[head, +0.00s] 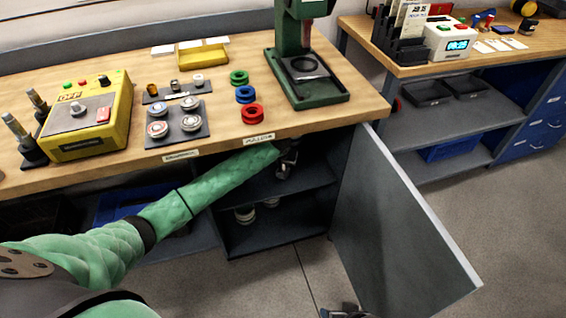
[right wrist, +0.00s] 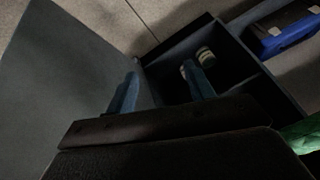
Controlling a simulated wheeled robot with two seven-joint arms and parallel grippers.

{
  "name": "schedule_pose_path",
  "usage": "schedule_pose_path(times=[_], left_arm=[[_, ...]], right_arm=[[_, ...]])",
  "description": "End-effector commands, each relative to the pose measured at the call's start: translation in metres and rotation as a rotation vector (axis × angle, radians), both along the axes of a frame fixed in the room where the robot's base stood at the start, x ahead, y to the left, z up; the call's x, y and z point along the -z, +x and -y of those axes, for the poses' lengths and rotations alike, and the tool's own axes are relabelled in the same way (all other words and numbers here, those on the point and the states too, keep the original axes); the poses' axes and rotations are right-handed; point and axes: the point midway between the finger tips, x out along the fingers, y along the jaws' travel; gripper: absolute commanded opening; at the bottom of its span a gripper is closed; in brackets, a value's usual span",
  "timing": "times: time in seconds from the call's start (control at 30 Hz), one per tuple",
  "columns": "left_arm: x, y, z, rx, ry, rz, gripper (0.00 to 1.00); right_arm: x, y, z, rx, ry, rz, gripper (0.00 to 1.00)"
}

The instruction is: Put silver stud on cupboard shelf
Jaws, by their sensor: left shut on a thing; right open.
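My left gripper (head: 288,160) reaches into the open cupboard under the bench, above the cupboard shelf (head: 308,178). It is shut on a small silvery piece, which I take to be the silver stud (head: 284,172); the jaws and shadow hide most of it. My right gripper (head: 342,311) shows only at the bottom edge of the head view. Its two blue fingers stand apart and empty in the right wrist view (right wrist: 162,90), in front of the cupboard.
The cupboard door (head: 396,225) stands open to the right. On the bench are a yellow box (head: 90,118), coloured rings (head: 252,113) and a green press (head: 305,85).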

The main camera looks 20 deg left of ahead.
Motion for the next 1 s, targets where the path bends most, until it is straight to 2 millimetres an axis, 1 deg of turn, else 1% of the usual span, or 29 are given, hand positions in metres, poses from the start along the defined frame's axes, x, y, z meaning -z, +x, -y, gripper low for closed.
schedule_pose_path(times=[0.07, 0.1, 0.17, 0.2, 0.6, 0.67, 0.73, 0.77, 0.8, 0.9, 0.93, 1.0], left_arm=[[-0.001, 0.000, 0.000, 0.000, 0.000, 0.001, 0.00], [0.000, 0.000, 0.000, 0.000, 0.000, 0.000, 0.22], [0.000, 0.000, 0.000, 0.000, 0.000, 0.000, 0.34], [0.000, 0.000, 0.000, 0.000, 0.000, 0.000, 0.38], [-0.002, 0.000, 0.000, 0.000, 0.000, 0.000, 0.38], [-0.005, 0.000, -0.001, 0.000, 0.000, 0.000, 0.38], [-0.010, 0.000, 0.000, 0.001, 0.000, 0.001, 0.38], [-0.016, -0.001, 0.000, 0.002, 0.000, 0.001, 0.38], [-0.025, -0.005, 0.001, 0.002, -0.001, 0.001, 0.38], [-0.044, -0.013, 0.001, 0.001, 0.000, 0.002, 0.38], [-0.038, -0.022, 0.002, 0.002, 0.001, -0.003, 0.38], [-0.037, -0.036, 0.002, 0.001, -0.001, -0.003, 0.38]], right_arm=[[-0.004, 0.001, 0.000, 0.000, 0.001, 0.004, 0.53], [-0.004, 0.001, 0.000, 0.000, 0.001, 0.005, 0.53], [-0.003, 0.001, 0.000, 0.000, 0.001, 0.005, 0.53], [-0.003, 0.001, 0.000, 0.000, 0.001, 0.004, 0.53], [0.005, 0.002, 0.000, 0.002, 0.001, 0.005, 0.53], [0.011, 0.002, -0.001, 0.002, 0.002, 0.009, 0.53], [0.031, 0.004, -0.001, 0.008, 0.001, 0.014, 0.53], [0.032, 0.004, -0.002, 0.010, 0.002, 0.015, 0.53], [0.029, 0.004, -0.002, 0.009, 0.002, 0.017, 0.53], [0.029, 0.004, -0.002, 0.009, 0.004, 0.019, 0.53], [0.031, 0.004, -0.002, 0.009, 0.004, 0.020, 0.53], [0.034, 0.004, -0.003, 0.010, 0.005, 0.021, 0.53]])
